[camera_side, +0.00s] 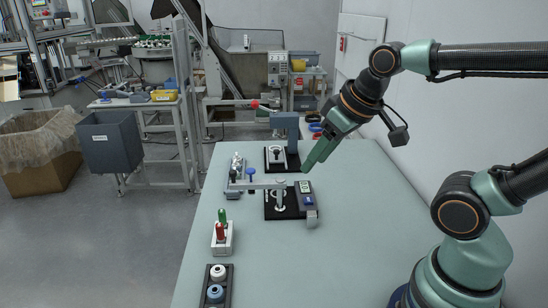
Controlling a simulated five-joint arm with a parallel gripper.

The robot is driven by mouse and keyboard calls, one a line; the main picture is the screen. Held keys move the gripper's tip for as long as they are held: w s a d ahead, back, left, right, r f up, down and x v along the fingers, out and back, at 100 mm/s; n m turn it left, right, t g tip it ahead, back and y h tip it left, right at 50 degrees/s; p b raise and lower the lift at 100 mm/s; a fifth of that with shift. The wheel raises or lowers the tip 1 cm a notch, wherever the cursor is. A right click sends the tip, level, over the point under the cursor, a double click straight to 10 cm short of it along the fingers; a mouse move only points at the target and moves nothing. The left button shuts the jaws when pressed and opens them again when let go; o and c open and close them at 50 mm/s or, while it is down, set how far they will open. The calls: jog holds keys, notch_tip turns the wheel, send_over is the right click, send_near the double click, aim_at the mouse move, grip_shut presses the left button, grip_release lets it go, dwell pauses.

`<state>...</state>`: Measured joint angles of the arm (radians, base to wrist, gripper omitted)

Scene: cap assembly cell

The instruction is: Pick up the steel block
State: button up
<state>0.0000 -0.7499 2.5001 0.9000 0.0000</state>
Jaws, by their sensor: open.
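My gripper (312,160) hangs over the far half of the table, its green fingers angled down and to the left. It is open, though the gap between the fingers is hard to see from this side. Nothing shows between the fingertips. The tips appear just above and right of the near black-based fixture (270,213) and in front of the far one. I cannot single out the steel block with certainty. Small silvery metal parts (238,163) stand in a holder left of the fixtures, too small to tell apart.
The far black-based fixture (268,165) has a blue-grey upright part (285,122) beside it. A white holder (222,245) with red and green handles and a dark tray (208,299) with two round parts stand at the table's near left. The table's right side (365,220) is clear.

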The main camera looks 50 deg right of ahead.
jog(key=shift+o, duration=1.2)
jog(key=m+g, duration=0.6)
jog(key=m, duration=0.3)
send_over(312, 214)
notch_tip(312, 214, down, 13)
jog(key=f, duration=0.6)
jog(key=shift+w+d+f, duration=0.1)
jog(key=shift+d+f, duration=0.1)
jog(key=shift+d, duration=0.05)
jog(key=shift+a+f, duration=0.2)
jog(key=shift+f, duration=2.45)
